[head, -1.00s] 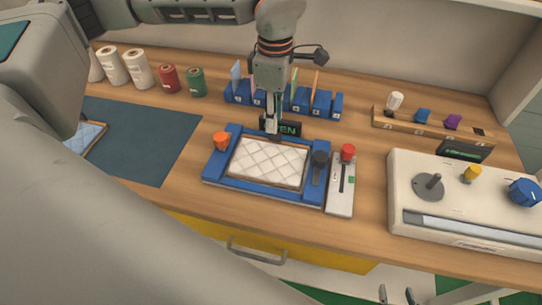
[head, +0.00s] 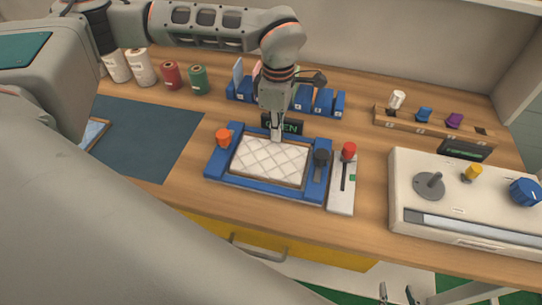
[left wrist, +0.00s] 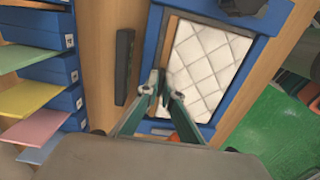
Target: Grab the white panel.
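The white quilted panel (head: 270,160) lies flat in a blue frame fixture (head: 260,187) on the wooden counter. It also shows in the left wrist view (left wrist: 205,65). My left gripper (head: 277,138) points down at the panel's back edge in the head view. Contact with the panel cannot be made out. My right gripper (head: 397,295) shows only as two separate fingertips at the bottom edge of the head view.
A red-knobbed slider unit (head: 341,190) stands to the right. A small dark display (head: 291,125) and blue sorting holders (head: 322,103) stand behind. A white machine (head: 460,215) occupies the right side.

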